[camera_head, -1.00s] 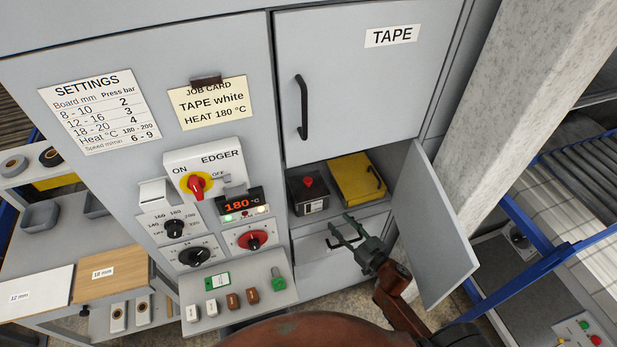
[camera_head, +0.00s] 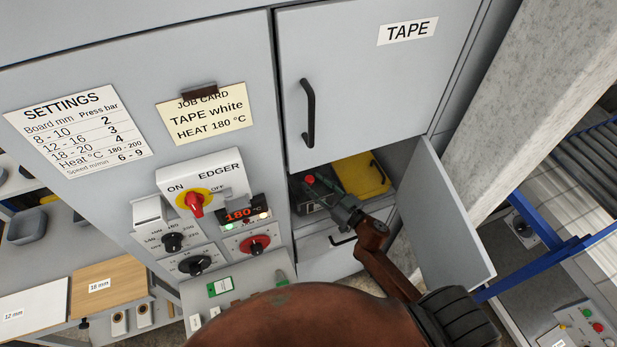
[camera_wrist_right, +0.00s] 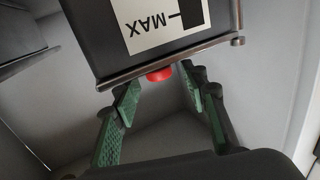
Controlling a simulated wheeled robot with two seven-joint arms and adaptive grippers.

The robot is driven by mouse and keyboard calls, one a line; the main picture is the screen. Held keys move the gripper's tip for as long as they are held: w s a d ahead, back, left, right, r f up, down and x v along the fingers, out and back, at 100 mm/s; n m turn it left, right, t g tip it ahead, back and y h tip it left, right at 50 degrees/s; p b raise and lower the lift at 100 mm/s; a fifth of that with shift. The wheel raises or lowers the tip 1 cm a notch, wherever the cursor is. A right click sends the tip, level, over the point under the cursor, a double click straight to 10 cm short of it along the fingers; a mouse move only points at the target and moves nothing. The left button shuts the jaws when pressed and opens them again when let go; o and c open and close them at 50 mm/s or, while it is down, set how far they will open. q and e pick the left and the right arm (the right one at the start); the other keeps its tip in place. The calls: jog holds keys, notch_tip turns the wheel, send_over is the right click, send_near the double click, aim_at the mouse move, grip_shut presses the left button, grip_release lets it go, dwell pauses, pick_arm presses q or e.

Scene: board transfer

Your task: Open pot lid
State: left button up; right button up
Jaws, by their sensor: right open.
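The pot is a dark box (camera_head: 298,193) in the open lower compartment, with a red knob (camera_head: 310,179) on its lid. In the right wrist view the dark pot (camera_wrist_right: 105,35) shows upside down with a white MAX label (camera_wrist_right: 165,22). Its red knob (camera_wrist_right: 160,74) sits between the two green-padded fingers, with gaps on both sides. My right gripper (camera_head: 324,188) reaches in over the pot from the lower right and covers part of it. My right gripper (camera_wrist_right: 163,100) is open and empty. The lid looks closed. My left gripper is not in view.
A yellow case (camera_head: 360,176) with a dark handle lies right of the pot. The open cabinet door (camera_head: 447,220) stands right of my arm. The shut TAPE door (camera_head: 370,80) is above, and a drawer (camera_head: 325,255) is below.

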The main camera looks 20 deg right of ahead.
jog(key=shift+x, duration=0.75)
jog(key=shift+w, duration=0.4)
jog(key=shift+w+a, duration=0.25)
jog(key=shift+w, duration=0.05)
jog(key=c, duration=0.7)
grip_shut()
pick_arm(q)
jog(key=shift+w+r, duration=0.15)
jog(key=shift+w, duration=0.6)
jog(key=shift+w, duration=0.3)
